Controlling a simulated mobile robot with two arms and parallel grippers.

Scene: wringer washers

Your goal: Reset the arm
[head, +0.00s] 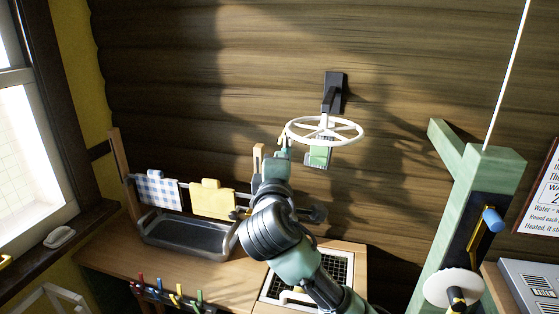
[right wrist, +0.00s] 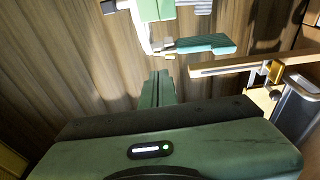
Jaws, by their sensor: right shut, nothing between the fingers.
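My right arm reaches up from the bottom middle of the head view. Its gripper (head: 283,145) is raised in front of the wooden wall, just left of a white ring wheel (head: 301,139) on a black wall bracket (head: 334,92). In the right wrist view the two green fingers (right wrist: 158,86) are together and hold nothing. A small green item (head: 319,156) hangs under the wheel. I cannot tell from the head view whether the gripper touches the wheel. My left gripper is not in view.
A checked cloth (head: 157,190) and a yellow cloth (head: 212,202) hang over a dark tray (head: 185,236) on the wooden counter (head: 215,284). Coloured pegs (head: 172,293) line its front. A green post (head: 478,200) with a blue-handled crank stands right. A window is at left.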

